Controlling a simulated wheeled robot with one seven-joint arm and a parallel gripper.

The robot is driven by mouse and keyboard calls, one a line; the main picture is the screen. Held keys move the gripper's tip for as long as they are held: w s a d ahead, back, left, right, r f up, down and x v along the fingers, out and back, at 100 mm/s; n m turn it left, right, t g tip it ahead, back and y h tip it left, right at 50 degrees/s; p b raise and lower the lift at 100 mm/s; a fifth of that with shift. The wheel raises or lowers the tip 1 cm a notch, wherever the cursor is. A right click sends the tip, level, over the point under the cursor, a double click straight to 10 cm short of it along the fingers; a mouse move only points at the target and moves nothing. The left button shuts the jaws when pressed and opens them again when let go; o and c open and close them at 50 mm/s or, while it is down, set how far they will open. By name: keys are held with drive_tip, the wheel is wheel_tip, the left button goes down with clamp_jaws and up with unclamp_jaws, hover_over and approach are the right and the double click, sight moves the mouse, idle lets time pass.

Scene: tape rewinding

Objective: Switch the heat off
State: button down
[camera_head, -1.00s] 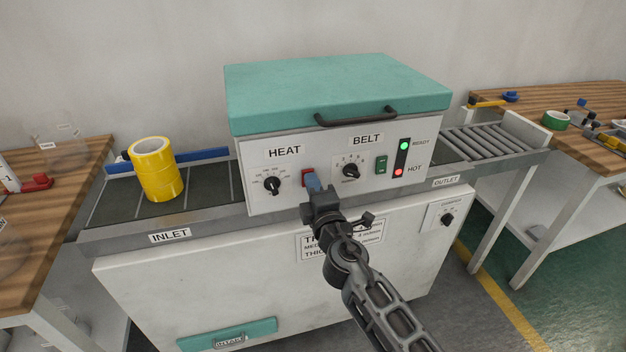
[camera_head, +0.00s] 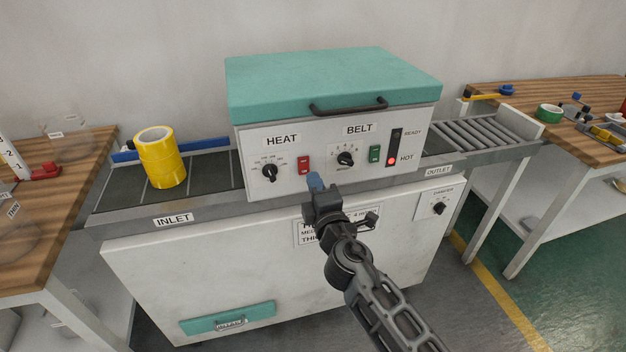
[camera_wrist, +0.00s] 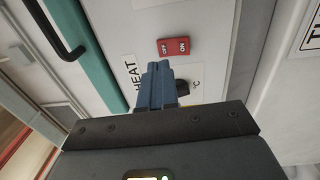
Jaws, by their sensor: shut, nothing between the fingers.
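The red heat switch (camera_head: 304,165) is on the front panel, right of the black HEAT dial (camera_head: 269,172). In the wrist view the switch (camera_wrist: 174,47) shows OFF and ON markings, and the dial (camera_wrist: 183,88) is partly behind my fingers. My gripper (camera_head: 315,181) is shut and empty. In the head view its blue fingertips appear just below and right of the switch. In the wrist view the fingertips (camera_wrist: 158,68) lie close to the switch with a visible gap in the picture. The red HOT lamp (camera_head: 392,161) is lit; the READY lamp (camera_head: 397,135) is dark.
The machine has a teal lid (camera_head: 335,85) with a black handle (camera_head: 348,107). A BELT dial (camera_head: 345,159) and green switch (camera_head: 375,154) are to the right. Yellow tape rolls (camera_head: 160,160) stand on the inlet belt. Wooden tables flank the machine.

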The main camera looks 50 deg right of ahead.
drive_tip(key=r+b+v, duration=0.1)
drive_tip(key=v, duration=0.7)
drive_tip(key=shift+r, duration=0.25)
drive_tip(key=s+a+f+m+y, duration=0.2)
drive_tip(key=s+a+f+y, duration=0.1)
drive_tip(key=s+a, duration=0.35)
drive_tip(key=s+a+f+m+y, duration=0.1)
drive_tip(key=s+a+f+y, duration=0.25)
drive_tip(key=s+a, duration=0.35)
drive_tip(key=s+a+r+m+y, duration=0.2)
drive_tip(key=s+r+m, duration=0.2)
drive_tip(key=s, duration=0.4)
drive_tip(key=s+a+r+m+y, duration=0.2)
drive_tip(key=s+r+m, duration=0.2)
drive_tip(key=s, duration=0.4)
drive_tip(key=shift+r+g, duration=0.3)
